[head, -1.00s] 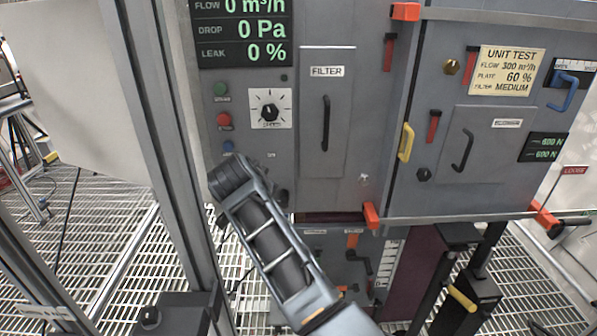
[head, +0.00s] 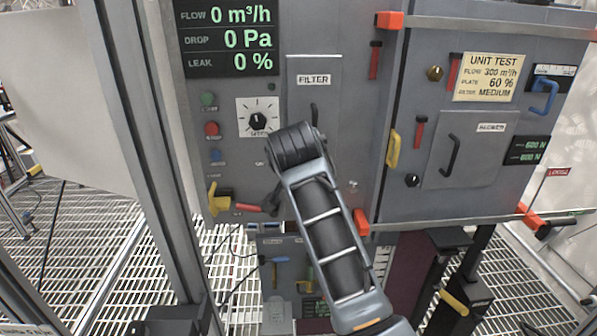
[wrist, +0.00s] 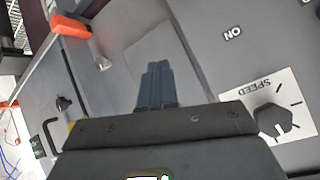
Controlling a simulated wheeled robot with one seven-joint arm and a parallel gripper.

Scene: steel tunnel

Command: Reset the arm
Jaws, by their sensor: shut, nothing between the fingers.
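My gripper (wrist: 157,72) shows in the wrist view, its two dark fingers together with nothing between them. It is in front of the grey cabinet face. In the head view my arm (head: 330,235) rises from the bottom centre to a bent dark joint in front of the filter door (head: 314,88). The gripper itself is not clearly visible there. The joint hides the lower part of the door's handle. The speed dial (head: 257,120) is left of the joint, and it also shows at the right of the wrist view (wrist: 274,121).
A yellow handle (head: 217,199) and a red lever (head: 246,207) stick out at the cabinet's lower left. Orange clamps (head: 389,20) and a yellow latch (head: 393,150) line the middle seam. A grey post (head: 150,150) stands at left. Grated floor (head: 80,240) lies open beyond it.

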